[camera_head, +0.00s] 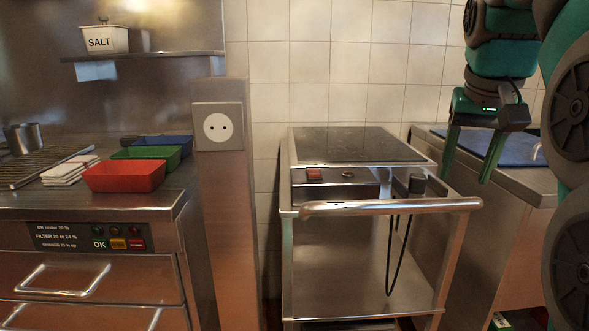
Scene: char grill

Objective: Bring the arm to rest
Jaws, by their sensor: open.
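My gripper (468,164) is at the upper right, pointing down with its two green fingers spread apart. Nothing shows between the fingers. It hangs in front of the steel counter at the right, near a blue mat (488,146). My arm rises from it and runs down along the right edge of the picture, dark teal and black. I cannot tell how high the fingertips are above the counter.
A steel cart (390,207) with a dark flat top (360,144) stands in the middle. At the left counter are red (124,177), green (148,156) and blue (162,141) trays, white cloths (70,169) and a rack (38,168). A salt box (104,39) sits on a shelf.

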